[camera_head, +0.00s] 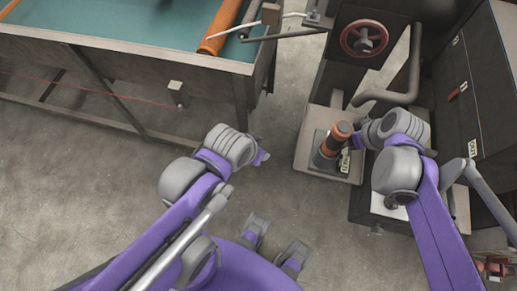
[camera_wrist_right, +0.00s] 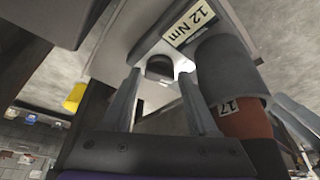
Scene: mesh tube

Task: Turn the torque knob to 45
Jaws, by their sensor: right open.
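An upright orange and dark grey cylinder (camera_head: 333,145) stands on a grey plate, with a small label at its foot. It looks like the torque knob, but I cannot be sure. In the right wrist view the cylinder (camera_wrist_right: 232,85) is grey and orange-red, marked 17, beside a "12 Nm" label (camera_wrist_right: 188,24). My right gripper (camera_head: 358,138) is just right of it in the head view. In the wrist view the right gripper (camera_wrist_right: 160,76) is open, its fingers left of the cylinder. A dark round part (camera_wrist_right: 160,67) shows between the fingertips. My left gripper (camera_head: 262,152) hangs over bare floor, its jaws unclear.
A red handwheel (camera_head: 363,38) is on the dark machine behind the cylinder. A dark cabinet (camera_head: 480,85) with labels stands at right. A green-topped table (camera_head: 120,25) with an orange roll (camera_head: 220,30) is at upper left. The floor between is mostly clear.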

